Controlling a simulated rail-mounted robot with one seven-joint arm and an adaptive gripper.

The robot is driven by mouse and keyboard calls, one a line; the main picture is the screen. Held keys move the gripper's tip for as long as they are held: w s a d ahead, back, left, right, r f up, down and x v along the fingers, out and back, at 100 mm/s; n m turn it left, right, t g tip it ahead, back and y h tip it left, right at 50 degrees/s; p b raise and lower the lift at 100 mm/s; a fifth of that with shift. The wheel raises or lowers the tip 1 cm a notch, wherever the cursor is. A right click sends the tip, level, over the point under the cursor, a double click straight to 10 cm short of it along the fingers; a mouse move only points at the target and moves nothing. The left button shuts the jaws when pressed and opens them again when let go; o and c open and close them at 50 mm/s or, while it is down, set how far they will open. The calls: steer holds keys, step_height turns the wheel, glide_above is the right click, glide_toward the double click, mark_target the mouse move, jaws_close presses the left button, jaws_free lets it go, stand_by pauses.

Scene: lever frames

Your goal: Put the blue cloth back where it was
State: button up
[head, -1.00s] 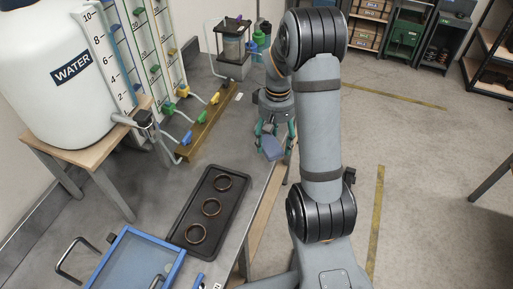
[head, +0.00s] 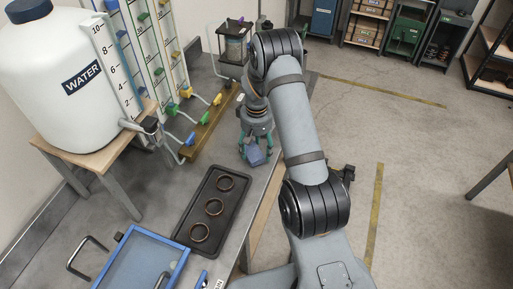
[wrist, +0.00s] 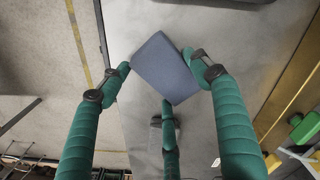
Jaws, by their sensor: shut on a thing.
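The blue cloth (head: 256,156) hangs at the tips of my gripper (head: 254,143), over the grey bench top on the right side of the bench. In the wrist view the cloth (wrist: 165,66) looks like a flat, folded blue-grey square. The three green fingers of my gripper (wrist: 160,72) close around it, one at each side and one at its lower edge. Whether the cloth touches the bench below cannot be told.
A black tray (head: 184,222) with three dark rings lies nearer on the bench. A brown lever frame (head: 208,130) with coloured levers stands to the left, beside a white water tank (head: 60,110). A blue-framed panel (head: 140,262) lies at the front. Bare bench lies between tray and gripper.

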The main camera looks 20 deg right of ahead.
mark_target(257, 151)
steer(key=shift+f, duration=0.2)
steer(key=o, duration=1.2)
steer(key=shift+w+r, duration=0.1)
steer(key=shift+r, duration=0.5)
step_height(257, 151, up, 11)
steer(key=b, duration=0.2)
steer(key=shift+r+b, duration=0.15)
steer(key=shift+b, duration=0.2)
